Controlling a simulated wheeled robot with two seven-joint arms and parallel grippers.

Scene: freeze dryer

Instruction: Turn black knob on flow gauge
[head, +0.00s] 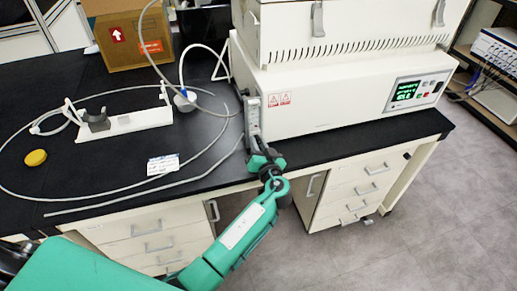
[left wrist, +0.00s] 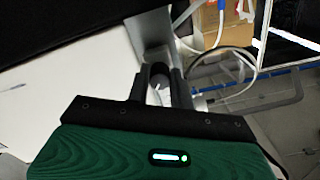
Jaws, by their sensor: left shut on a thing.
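The flow gauge (head: 253,118) is a narrow upright strip on the left front corner of the white freeze dryer. My left gripper (head: 262,158) is at the lower end of the gauge, its arm reaching up from the lower left. In the left wrist view its two dark fingers (left wrist: 159,88) are closed around the black knob (left wrist: 158,70), below the grey gauge body (left wrist: 149,30). In the head view the knob is hidden by the gripper. My right gripper is not in view.
The freeze dryer (head: 340,100) stands on a black bench top (head: 215,140). A clear hose (head: 100,205) loops over the bench to the left, around a white stand (head: 125,124) and near a yellow cap (head: 36,157). A cardboard box (head: 125,40) stands behind.

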